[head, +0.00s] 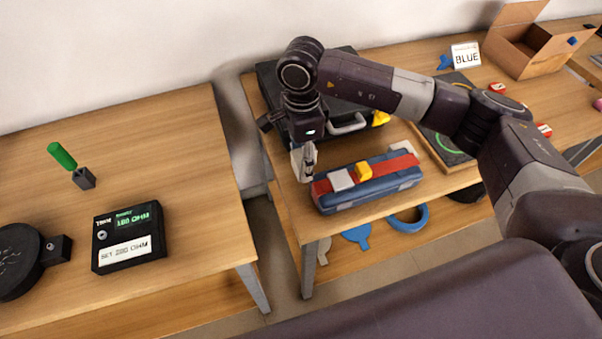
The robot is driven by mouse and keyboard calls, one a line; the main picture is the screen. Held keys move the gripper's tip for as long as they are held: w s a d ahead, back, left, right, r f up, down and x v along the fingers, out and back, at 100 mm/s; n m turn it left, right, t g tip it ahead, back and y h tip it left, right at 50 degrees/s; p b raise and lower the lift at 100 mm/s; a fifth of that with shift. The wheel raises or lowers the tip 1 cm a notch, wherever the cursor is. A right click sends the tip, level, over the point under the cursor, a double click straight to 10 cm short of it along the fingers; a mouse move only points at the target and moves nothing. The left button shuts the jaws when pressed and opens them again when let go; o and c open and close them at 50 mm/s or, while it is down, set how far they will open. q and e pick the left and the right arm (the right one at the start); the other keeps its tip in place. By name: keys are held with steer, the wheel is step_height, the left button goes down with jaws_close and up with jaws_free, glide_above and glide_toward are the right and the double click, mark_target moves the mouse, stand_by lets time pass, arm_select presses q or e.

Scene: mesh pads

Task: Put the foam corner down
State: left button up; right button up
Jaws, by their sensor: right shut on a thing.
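My right gripper (304,172) points down at the left end of a long blue and red case (386,180) on the middle table. It is shut on a small pale piece, taken to be the foam corner; the fingers hide most of it, and its shape is hard to make out. I cannot tell whether the piece touches the case or the table. A pale grey block (341,180) and a yellow block (364,171) sit on the top of the case. My left gripper is not in view.
A black case (268,84) with a grey handle stands behind the gripper. A board with a green ring (451,150) lies to the right. A cardboard box (528,52) and a BLUE sign (466,56) are at the back. A gap separates the left table (190,150).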

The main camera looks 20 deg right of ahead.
mark_target(302, 187)
step_height(302, 187, down, 3)
steer(key=shift+r, duration=0.1)
step_height(302, 187, down, 4)
steer(key=shift+p, duration=0.7)
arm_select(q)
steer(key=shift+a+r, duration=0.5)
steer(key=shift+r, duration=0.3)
arm_select(e)
steer(key=shift+f, duration=0.25)
steer(key=o, duration=0.8)
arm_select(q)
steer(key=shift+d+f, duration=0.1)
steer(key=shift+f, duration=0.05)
